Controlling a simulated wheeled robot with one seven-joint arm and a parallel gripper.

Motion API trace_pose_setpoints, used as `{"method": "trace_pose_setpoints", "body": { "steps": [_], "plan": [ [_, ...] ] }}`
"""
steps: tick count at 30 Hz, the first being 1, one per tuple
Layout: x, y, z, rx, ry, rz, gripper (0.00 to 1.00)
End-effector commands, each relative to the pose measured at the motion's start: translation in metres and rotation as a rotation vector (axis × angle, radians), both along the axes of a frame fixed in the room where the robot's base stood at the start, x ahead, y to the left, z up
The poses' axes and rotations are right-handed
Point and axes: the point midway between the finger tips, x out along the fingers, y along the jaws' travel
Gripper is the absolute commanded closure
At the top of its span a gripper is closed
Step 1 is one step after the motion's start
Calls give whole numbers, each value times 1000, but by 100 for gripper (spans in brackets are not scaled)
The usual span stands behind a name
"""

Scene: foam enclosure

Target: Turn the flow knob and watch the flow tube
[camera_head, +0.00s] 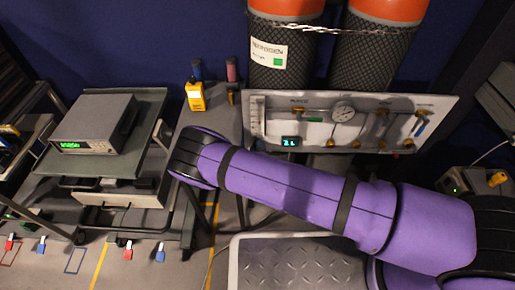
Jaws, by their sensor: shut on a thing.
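A pale gas panel (400,101) stands at the back, right of the middle, in front of two cylinders. A narrow upright tube (259,116) at its left end looks like the flow tube; its reading is too small to make out. A small display with green-blue digits (290,141) sits low on the panel. Several brass-coloured fittings are on the right half; I cannot tell which is the flow knob. My purple arm crosses in front of the panel's lower left edge. My gripper is hidden from this view.
Two netted cylinders with orange tops (286,10) stand behind the panel. A grey instrument with a green display (95,125) sits on a cart at left. A yellow handheld device (195,96) is left of the panel. A treadplate platform (300,264) lies below my arm.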

Motion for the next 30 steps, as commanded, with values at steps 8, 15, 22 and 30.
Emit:
{"method": "trace_pose_setpoints", "body": {
  "steps": [8,15,22,30],
  "plan": [
    [-1,1,-1,-2,2,1,89],
    [-1,0,-1,-2,2,1,40],
    [-1,0,0,-1,1,1,40],
    [-30,1,1,-4,3,3,40]
  ]
}}
